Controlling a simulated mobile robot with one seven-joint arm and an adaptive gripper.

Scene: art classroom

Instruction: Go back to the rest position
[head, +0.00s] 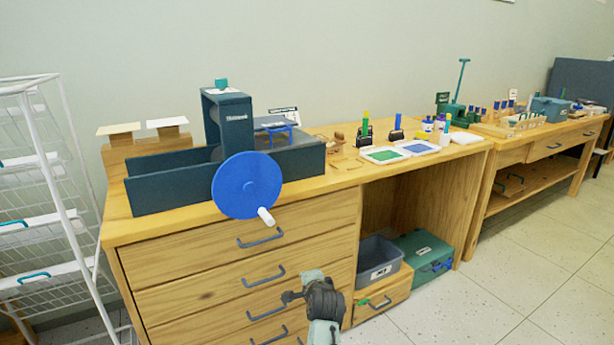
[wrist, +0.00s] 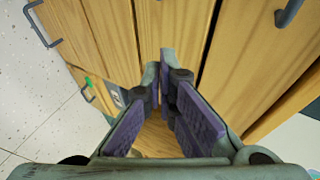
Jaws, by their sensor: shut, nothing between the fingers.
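My gripper (head: 292,297) is in front of the wooden drawer fronts of the desk, low and right of the middle in the head view. In the wrist view my gripper (wrist: 165,75) shows its two fingers with purple pads, closed at the tips with nothing between them. The drawer fronts (wrist: 235,60) fill much of the wrist view behind the fingers. In the head view my gripper is close to the drawer handles (head: 265,309); I cannot tell whether it touches one.
The desk (head: 345,183) carries a press with a blue wheel (head: 247,185) and white handle, plus ink trays (head: 383,155). A grey bin (head: 381,262) and a green case (head: 425,255) sit below. A white wire rack (head: 50,180) stands left. Floor at right is clear.

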